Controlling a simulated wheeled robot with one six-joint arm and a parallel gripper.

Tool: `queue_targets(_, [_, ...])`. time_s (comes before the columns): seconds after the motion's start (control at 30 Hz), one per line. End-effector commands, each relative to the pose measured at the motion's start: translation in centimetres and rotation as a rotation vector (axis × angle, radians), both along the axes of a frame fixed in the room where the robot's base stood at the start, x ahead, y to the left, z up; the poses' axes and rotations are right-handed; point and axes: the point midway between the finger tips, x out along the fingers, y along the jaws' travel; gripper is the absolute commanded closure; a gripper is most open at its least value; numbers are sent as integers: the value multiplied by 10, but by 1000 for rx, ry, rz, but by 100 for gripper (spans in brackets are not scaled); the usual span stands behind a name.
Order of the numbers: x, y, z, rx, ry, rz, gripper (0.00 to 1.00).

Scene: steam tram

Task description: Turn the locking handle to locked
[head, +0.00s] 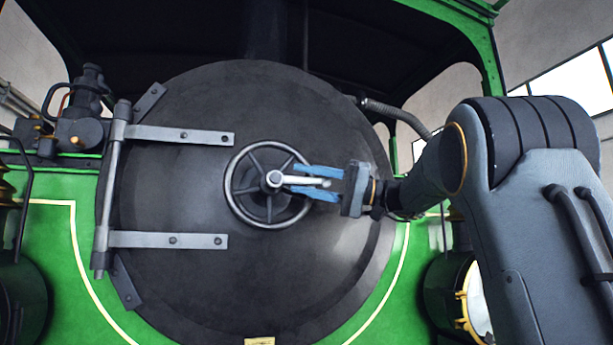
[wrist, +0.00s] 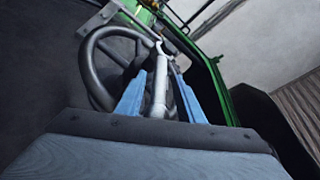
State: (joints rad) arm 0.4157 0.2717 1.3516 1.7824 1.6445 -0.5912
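The locking handle (head: 300,180) is a pale metal lever at the centre of a dark spoked handwheel (head: 235,200) on the round black smokebox door (head: 200,290). The lever points right and lies about level in the head view. My gripper (head: 316,183) comes from the right, with one blue finger above the lever and one below it. In the wrist view, the handle (wrist: 159,90) runs between the two blue fingers of my gripper (wrist: 155,92). The fingers stand apart, with small gaps showing beside the lever. I cannot tell whether either finger touches it.
Two grey hinge straps (head: 180,136) and an upright hinge bar (head: 110,190) are on the door's left. The green tram front (head: 60,240) surrounds the door. A round lamp (head: 478,295) sits low on the right, near my arm. The handwheel rim is close around my fingers.

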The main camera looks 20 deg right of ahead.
Motion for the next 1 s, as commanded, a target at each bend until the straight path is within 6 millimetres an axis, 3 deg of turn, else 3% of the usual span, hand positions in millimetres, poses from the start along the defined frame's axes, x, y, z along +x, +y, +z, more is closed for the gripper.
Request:
queue_targets(0.17, [0, -1, -1, 0, 0, -1, 66])
queue_targets(0.4, [0, -1, 0, 0, 0, -1, 100])
queue_targets(1.0, [1, 8, -3, 26, 1, 13, 100])
